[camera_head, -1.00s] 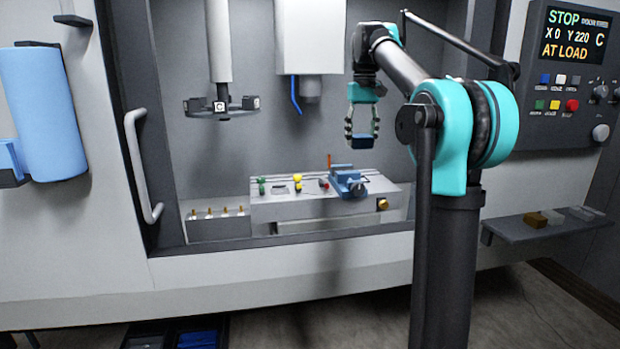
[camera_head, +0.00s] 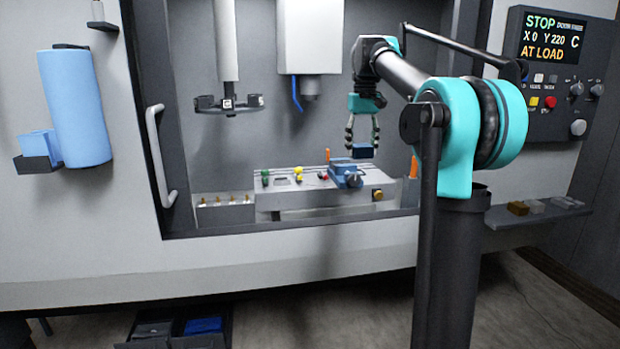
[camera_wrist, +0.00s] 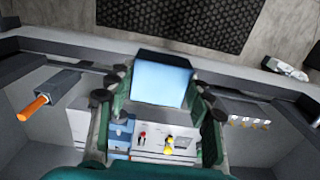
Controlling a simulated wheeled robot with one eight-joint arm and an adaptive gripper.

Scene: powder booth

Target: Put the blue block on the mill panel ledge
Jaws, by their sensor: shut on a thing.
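My gripper (camera_head: 362,150) is shut on the blue block (camera_head: 362,152), which sits between its fingertips inside the mill opening. In the wrist view the block (camera_wrist: 160,81) shows a pale blue face held between the two fingers. In the head view it hangs just above and right of the blue vise on the mill table, apart from it as far as I can tell. The mill panel ledge (camera_head: 536,215) is a dark shelf below the control panel at the right, well away from my gripper. Small brown and grey blocks lie on it.
The blue vise (camera_head: 345,172) and small coloured parts stand on the mill table (camera_head: 300,201). The control panel (camera_head: 556,75) is above the ledge. The door handle (camera_head: 162,155) is at left. The ledge's left part looks clear, partly behind my arm.

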